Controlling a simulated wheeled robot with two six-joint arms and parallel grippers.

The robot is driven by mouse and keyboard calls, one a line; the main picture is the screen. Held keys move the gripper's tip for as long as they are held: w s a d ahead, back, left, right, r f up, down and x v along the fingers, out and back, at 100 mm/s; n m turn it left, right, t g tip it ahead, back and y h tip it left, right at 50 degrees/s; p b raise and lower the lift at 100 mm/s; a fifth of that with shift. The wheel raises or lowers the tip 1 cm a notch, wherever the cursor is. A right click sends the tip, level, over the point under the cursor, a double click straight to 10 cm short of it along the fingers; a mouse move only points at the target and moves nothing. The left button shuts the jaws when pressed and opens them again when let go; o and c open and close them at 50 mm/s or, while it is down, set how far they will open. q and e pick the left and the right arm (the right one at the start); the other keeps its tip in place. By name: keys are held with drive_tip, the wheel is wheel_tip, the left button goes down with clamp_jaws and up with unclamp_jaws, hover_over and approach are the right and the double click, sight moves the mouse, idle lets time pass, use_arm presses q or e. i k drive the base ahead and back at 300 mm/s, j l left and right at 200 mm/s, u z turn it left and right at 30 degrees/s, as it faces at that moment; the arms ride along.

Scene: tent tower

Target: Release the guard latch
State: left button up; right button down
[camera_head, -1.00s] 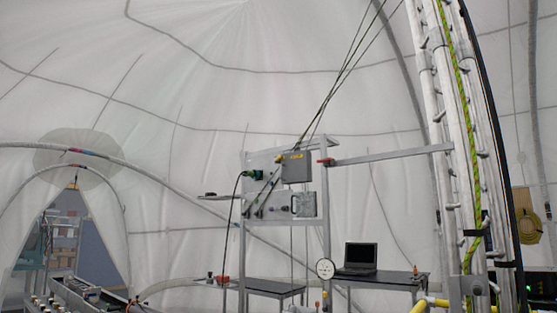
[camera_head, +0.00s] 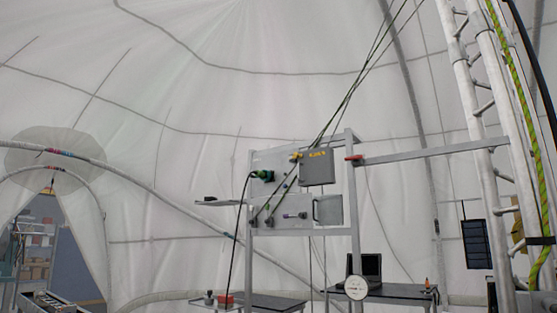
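A grey metal frame (camera_head: 355,215) stands ahead with panels on it. A grey box (camera_head: 317,168) with a yellow label is mounted at its upper part. A small red piece (camera_head: 354,157) sits where a long horizontal bar (camera_head: 430,153) meets the frame's right post; I cannot tell whether it is the guard latch. A clear or grey square cover (camera_head: 328,210) is on the lower panel, beside small knobs (camera_head: 294,215). A green connector (camera_head: 263,175) with a black cable is at the left. Neither of my grippers is in view.
A lattice tower (camera_head: 500,150) with a yellow-green rope rises at the right. Dark tables stand low, one with a laptop (camera_head: 365,268). A round white gauge (camera_head: 356,287) is in front. Cables slant up from the frame. A tent opening is at lower left.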

sight(296, 155)
drive_tip(key=i+j, duration=0.5)
drive_tip(key=i+j+z, duration=0.1)
drive_tip(key=i+j, duration=0.4)
drive_tip(key=j, duration=0.15)
drive_tip(key=i+j, duration=0.45)
drive_tip(key=j, duration=0.15)
drive_tip(key=i+j+z, duration=0.1)
drive_tip(key=i+j, duration=0.4)
drive_tip(key=j, duration=0.1)
